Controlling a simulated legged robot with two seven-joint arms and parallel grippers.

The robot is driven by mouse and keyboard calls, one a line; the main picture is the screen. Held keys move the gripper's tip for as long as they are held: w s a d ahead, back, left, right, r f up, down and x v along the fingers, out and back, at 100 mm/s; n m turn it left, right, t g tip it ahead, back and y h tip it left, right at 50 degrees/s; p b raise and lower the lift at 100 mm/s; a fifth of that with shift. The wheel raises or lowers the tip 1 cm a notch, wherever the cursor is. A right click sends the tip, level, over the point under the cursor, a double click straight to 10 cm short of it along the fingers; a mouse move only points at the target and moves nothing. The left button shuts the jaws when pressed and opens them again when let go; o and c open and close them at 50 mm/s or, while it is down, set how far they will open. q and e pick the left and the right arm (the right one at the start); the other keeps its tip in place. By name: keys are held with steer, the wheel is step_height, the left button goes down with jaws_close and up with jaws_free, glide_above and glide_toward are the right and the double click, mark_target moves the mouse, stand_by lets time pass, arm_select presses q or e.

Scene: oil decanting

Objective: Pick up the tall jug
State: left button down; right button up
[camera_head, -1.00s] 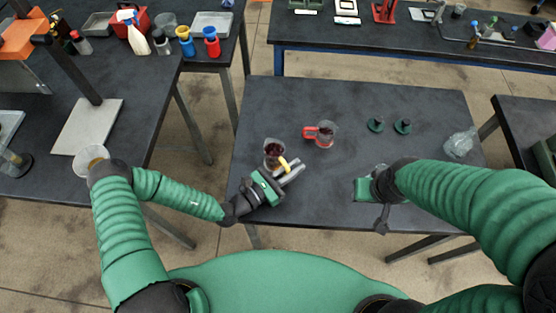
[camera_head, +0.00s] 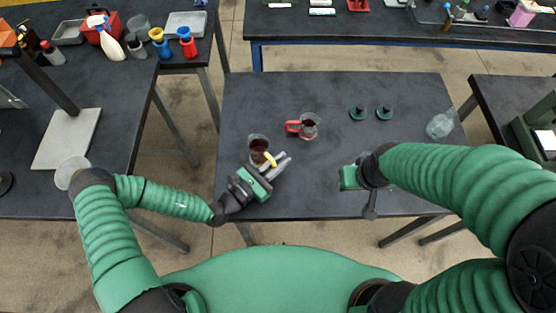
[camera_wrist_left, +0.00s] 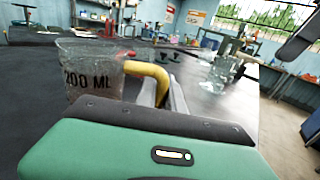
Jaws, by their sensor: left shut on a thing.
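The tall clear jug (camera_head: 257,145) has a yellow handle and dark liquid inside. It stands upright near the left part of the middle table. In the left wrist view the jug (camera_wrist_left: 88,75) reads "200 ML", with the yellow handle (camera_wrist_left: 150,70) bent down between the fingers (camera_wrist_left: 165,95). I cannot tell whether its base touches the table. My right gripper (camera_head: 352,178) hangs over the table's front right; its fingers are not clear.
A shorter jug with a red handle (camera_head: 309,125) stands behind and to the right. Two small dark green items (camera_head: 371,113) and a clear glass vessel (camera_head: 440,125) are farther right. The middle of the table (camera_head: 300,185) is bare.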

arm_select(q)
steer(key=shift+r, duration=1.45)
steer(key=shift+s+a+r, duration=0.1)
steer(key=shift+r, duration=0.05)
steer(key=s+a, duration=0.4)
steer(key=s, duration=0.2)
steer(key=s+a+r+b, duration=0.1)
steer(key=s+a, duration=0.3)
steer(key=s, duration=0.3)
steer(key=shift+s+a+r, duration=0.15)
steer(key=shift+a+r, duration=0.05)
steer(key=shift+r, duration=0.05)
steer(key=shift+a, duration=0.1)
